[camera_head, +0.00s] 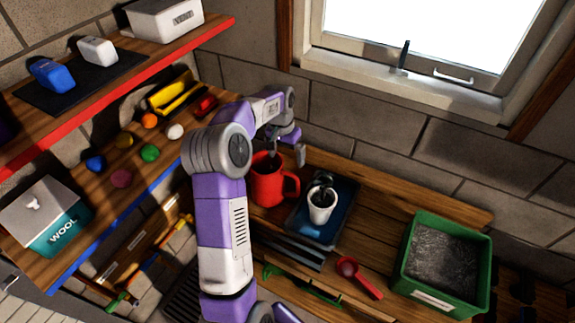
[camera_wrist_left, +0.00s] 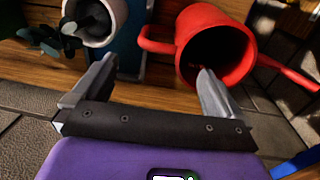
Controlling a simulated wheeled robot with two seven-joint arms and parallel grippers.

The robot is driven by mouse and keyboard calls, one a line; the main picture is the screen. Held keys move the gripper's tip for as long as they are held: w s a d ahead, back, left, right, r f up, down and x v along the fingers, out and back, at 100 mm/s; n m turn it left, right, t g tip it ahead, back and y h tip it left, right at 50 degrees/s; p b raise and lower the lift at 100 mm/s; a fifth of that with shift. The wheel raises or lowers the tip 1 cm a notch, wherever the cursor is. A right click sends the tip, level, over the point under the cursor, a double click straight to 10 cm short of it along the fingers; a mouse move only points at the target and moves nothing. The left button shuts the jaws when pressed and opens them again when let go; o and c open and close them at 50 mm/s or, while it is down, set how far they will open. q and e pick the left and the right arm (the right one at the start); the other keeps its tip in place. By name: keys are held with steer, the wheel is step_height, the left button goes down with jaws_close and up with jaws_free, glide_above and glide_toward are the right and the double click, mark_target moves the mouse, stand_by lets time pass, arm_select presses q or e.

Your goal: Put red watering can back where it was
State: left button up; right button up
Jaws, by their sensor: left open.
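The red watering can (camera_head: 268,185) stands upright on the wooden bench by the back wall, its handle toward the right in the head view. In the left wrist view the can (camera_wrist_left: 222,35) shows its open top, with the handle to the left and the spout to the right. My left gripper (camera_head: 287,152) is open and empty above the can's rim. In the wrist view its fingers (camera_wrist_left: 150,85) straddle the handle side: one finger overlaps the can's opening, the other is between the can and a white pot. Contact cannot be told. My right gripper is not in view.
The white pot (camera_head: 321,204) with a dark plant stands on a blue tray (camera_head: 340,228) right of the can. A green bin (camera_head: 408,262), a red scoop (camera_head: 366,285) and a green-handled tool (camera_head: 300,285) lie further right and front. Shelves with several balls and boxes are left.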

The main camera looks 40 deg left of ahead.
arm_select(q)
steer(key=shift+a+r, duration=0.15)
steer(key=shift+r, duration=1.5)
